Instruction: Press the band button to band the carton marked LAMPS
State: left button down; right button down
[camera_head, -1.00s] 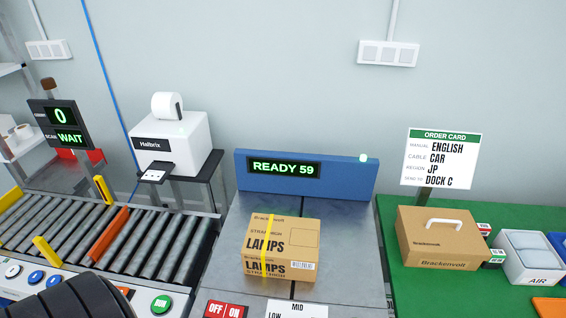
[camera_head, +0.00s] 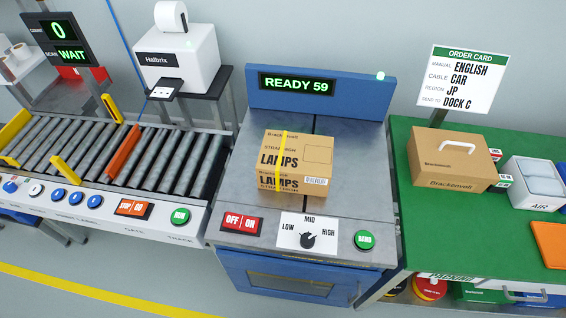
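The carton marked LAMPS (camera_head: 306,160) sits upright on the grey top of the banding machine (camera_head: 240,205). A yellow band (camera_head: 280,172) runs around it, left of its middle. The green band button (camera_head: 364,240) is at the right of the machine's front panel, with nothing over it. The blue display bar (camera_head: 321,90) behind the carton reads READY 59, with a small light lit at its right end. Neither of my grippers shows in the current view.
An OFF/ON switch (camera_head: 241,221) and a tension dial (camera_head: 308,236) sit left of the band button. A roller conveyor (camera_head: 130,150) with its own buttons lies left. A green bench (camera_head: 435,215) at right holds a Brackenvolt box (camera_head: 450,160).

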aim_at(364, 239)
jog(key=k+l+z, duration=0.1)
jog(key=z, duration=0.6)
jog(key=i+l+u, duration=0.1)
jog(key=l, duration=0.15)
